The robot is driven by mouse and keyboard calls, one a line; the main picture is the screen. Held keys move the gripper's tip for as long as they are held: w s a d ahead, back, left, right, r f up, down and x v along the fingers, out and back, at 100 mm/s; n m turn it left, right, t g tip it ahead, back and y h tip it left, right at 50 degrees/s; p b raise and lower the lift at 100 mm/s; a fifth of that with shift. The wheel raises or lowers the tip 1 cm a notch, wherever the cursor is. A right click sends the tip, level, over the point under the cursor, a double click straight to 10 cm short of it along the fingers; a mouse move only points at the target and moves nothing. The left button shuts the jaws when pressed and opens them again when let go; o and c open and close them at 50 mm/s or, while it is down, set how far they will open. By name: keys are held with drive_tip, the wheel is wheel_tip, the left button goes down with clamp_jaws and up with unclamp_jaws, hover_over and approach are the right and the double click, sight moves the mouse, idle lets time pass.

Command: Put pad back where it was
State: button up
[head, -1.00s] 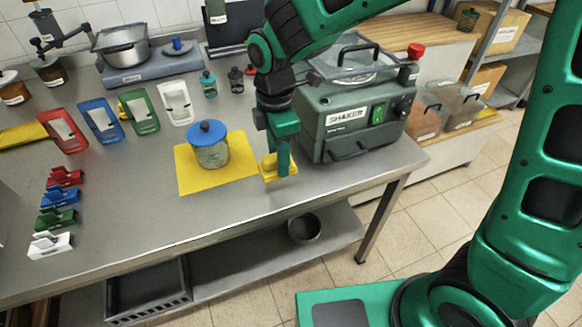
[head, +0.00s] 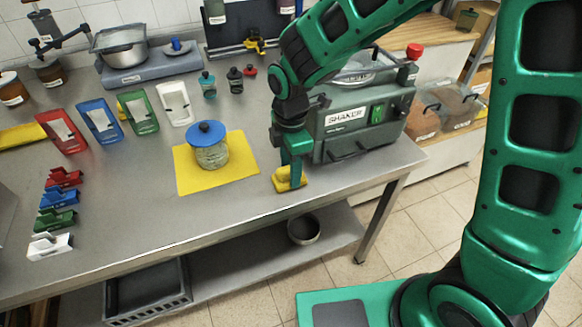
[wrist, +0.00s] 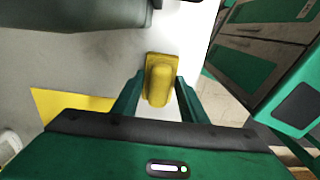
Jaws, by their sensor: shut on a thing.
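The pad is a small yellow block with a raised grip (head: 290,181); it also shows in the wrist view (wrist: 160,80). It is at the right part of the steel table, near the front edge, in front of the shaker. My gripper (head: 291,165) points down and is shut on the pad's raised grip. In the wrist view the two fingers (wrist: 158,90) stand on either side of it. The pad looks to be at or just above the table top; I cannot tell whether it touches.
A yellow mat (head: 190,182) with a blue-lidded jar (head: 211,150) lies left of my gripper. The green shaker (head: 345,120) stands close behind it. Coloured holders (head: 57,219) line the left. Bare table (head: 130,200) lies between them. The table's front edge is close.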

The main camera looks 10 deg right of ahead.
drive_tip(key=o, duration=1.3)
wheel_tip(320, 180, up, 12)
